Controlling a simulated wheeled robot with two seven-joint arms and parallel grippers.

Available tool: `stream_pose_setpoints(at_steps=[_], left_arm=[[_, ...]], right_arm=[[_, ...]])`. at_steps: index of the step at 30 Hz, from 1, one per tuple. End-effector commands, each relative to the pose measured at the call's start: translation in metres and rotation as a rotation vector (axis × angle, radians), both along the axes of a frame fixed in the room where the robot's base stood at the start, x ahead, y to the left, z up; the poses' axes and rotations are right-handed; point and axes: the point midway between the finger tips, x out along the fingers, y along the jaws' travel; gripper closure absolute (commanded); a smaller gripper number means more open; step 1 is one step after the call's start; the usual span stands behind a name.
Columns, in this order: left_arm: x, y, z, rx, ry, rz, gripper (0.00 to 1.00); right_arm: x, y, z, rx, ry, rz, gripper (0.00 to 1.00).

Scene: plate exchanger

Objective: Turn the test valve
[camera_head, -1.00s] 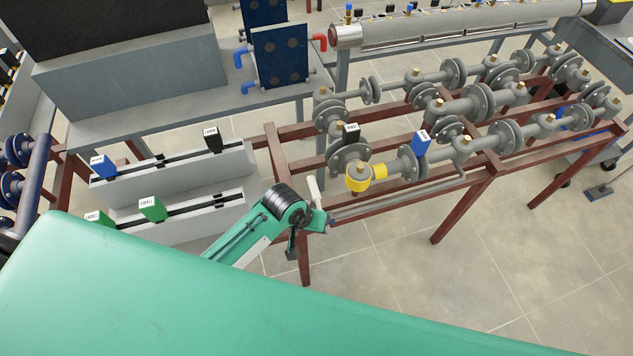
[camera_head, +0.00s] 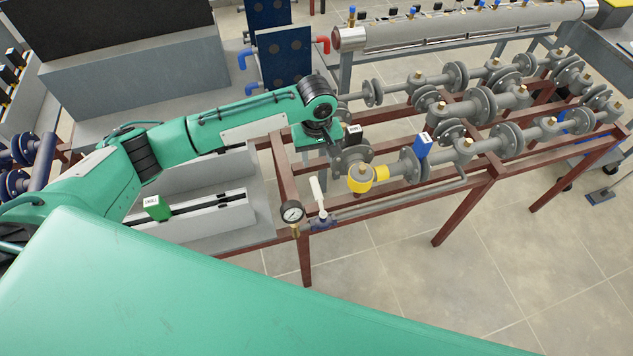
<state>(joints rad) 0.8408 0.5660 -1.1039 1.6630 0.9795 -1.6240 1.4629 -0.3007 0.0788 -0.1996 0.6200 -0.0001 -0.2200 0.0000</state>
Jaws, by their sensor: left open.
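A small valve with a white lever handle (camera_head: 317,193) and a blue body (camera_head: 323,224) sits at the near left corner of the red pipe frame. It may be the test valve, but I read no label on it. Its handle stands nearly upright, leaning slightly left. A round pressure gauge (camera_head: 292,212) is just left of it. My left gripper (camera_head: 327,145) points down beyond and above the handle, apart from it, near the black-tagged flange. It is open; its fingertips are mostly hidden by the wrist. My right gripper does not show.
Open floor shows in front of the frame.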

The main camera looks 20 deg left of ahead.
Motion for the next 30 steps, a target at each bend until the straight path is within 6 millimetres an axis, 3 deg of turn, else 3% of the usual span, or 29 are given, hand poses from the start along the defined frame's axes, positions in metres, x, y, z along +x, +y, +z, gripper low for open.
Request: stream_pose_setpoints(at_steps=[4,8,21,30], left_arm=[[0.004,0.006,0.002,0.015,0.008,0.03,0.55],[0.003,0.006,-0.01,0.016,0.011,0.032,0.55],[0.003,0.006,-0.099,0.016,0.01,0.03,0.55],[0.003,0.006,-0.131,0.014,0.008,0.029,0.55]], right_arm=[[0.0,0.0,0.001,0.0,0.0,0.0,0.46],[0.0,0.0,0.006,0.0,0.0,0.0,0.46],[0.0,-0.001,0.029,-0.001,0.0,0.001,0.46],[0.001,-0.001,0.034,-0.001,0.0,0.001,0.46]])
